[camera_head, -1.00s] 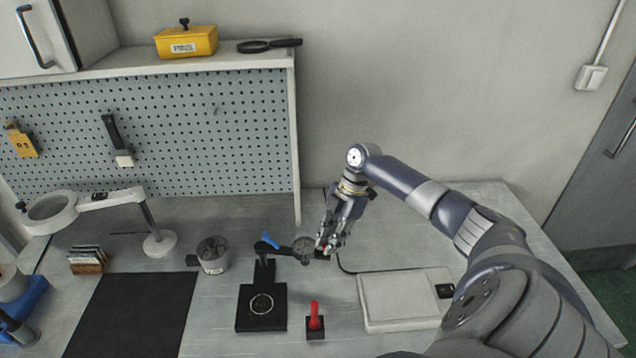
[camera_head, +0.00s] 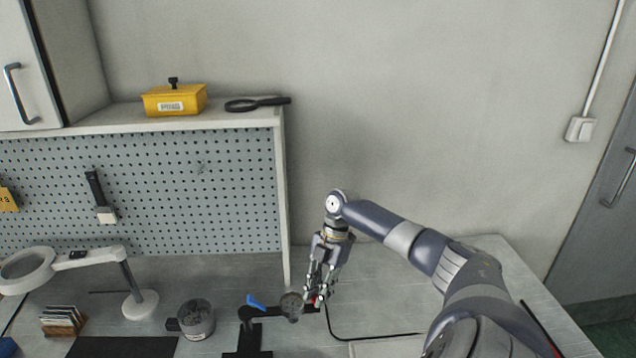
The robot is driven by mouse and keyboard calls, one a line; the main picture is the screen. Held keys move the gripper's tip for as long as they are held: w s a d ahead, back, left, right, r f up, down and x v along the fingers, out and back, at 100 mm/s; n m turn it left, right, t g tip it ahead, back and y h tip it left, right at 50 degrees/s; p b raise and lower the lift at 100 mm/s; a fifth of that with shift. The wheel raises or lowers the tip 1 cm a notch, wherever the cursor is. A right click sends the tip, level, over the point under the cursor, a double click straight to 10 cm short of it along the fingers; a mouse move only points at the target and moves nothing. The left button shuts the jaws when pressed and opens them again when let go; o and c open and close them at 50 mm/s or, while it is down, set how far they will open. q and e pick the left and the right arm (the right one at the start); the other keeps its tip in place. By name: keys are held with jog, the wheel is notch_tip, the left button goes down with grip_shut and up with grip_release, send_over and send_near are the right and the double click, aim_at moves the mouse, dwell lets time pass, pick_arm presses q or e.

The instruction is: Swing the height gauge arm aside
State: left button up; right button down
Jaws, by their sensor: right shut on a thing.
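The height gauge is a black stand (camera_head: 247,338) with a black arm (camera_head: 268,312) reaching right from its top. A blue lever (camera_head: 256,301) sits by the pivot, and a round grey dial (camera_head: 291,305) hangs near the arm's outer end. My right gripper (camera_head: 316,298) is at that outer end, its fingers pointing down and shut on the gauge arm. The fingers partly hide the end, where a bit of red shows. The stand's base is cut off by the bottom edge. My left gripper is out of view.
A magnifier lamp (camera_head: 139,304) and a card holder (camera_head: 62,321) are farther left. A black cable (camera_head: 345,333) runs to the right. The pegboard (camera_head: 190,190) and wall are behind. The bench right of my gripper is fairly clear.

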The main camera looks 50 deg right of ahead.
jog(key=c, duration=1.6)
grip_release()
jog(key=shift+a, duration=0.15)
jog(key=shift+o, duration=0.9)
jog(key=v, duration=1.2)
